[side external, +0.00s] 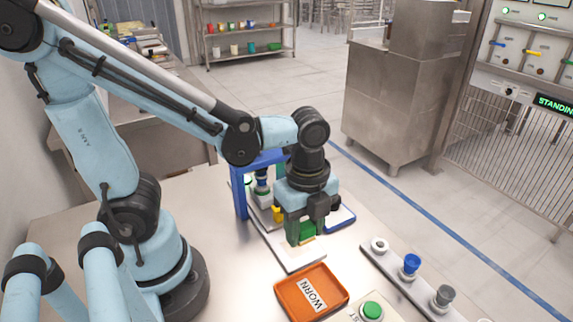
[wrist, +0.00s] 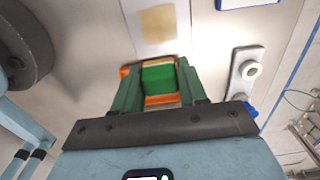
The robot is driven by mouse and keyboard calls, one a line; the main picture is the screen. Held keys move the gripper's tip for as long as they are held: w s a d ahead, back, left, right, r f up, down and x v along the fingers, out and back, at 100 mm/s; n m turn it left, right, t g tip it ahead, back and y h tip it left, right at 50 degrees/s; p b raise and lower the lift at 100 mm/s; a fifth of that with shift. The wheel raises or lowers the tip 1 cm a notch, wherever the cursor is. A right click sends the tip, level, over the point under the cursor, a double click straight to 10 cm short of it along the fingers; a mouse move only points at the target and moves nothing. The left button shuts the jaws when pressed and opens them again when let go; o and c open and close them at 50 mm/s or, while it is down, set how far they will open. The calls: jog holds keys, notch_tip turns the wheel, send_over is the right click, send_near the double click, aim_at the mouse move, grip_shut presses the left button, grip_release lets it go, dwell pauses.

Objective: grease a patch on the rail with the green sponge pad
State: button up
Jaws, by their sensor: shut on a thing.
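My gripper (side external: 303,234) has green fingers and points down over the work table. In the wrist view, the gripper (wrist: 158,82) is shut on the green sponge pad (wrist: 158,78), which sits between the two fingers. A yellowish strip shows along the pad's edge. A pale strip or plate (side external: 300,262), perhaps the rail, runs under and in front of the gripper. It also shows in the wrist view (wrist: 180,44), with a tan patch (wrist: 157,22) ahead of the fingers. I cannot tell whether the pad touches the surface.
An orange tray marked WORN (side external: 291,306) lies in front of the gripper. A blue frame (side external: 240,202) stands close behind. A blue-rimmed item (side external: 342,217) lies to the right. A rack (side external: 392,268) with a blue knob (side external: 411,262) and a green button (side external: 371,310) are at front right.

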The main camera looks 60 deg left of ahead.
jog(key=shift+r, duration=1.15)
jog(key=shift+w+a, duration=0.15)
jog(key=shift+w, duration=0.15)
jog(key=w+a+r+n, duration=0.1)
jog(key=w+a+n, duration=0.6)
jog(key=a+n, duration=0.3)
jog(key=w+a+r+n, duration=0.1)
jog(key=w+a+n, duration=0.7)
jog(key=a, duration=0.4)
jog(key=a+f, duration=0.2)
jog(key=a, duration=0.1)
jog(key=a+f, duration=0.2)
jog(key=a, duration=0.2)
jog(key=s+a+f, duration=0.1)
jog(key=a+f, duration=0.2)
jog(key=a, duration=0.1)
jog(key=shift+s+a, duration=0.1)
jog(key=shift+a, duration=0.3)
jog(key=shift+f, duration=2.05)
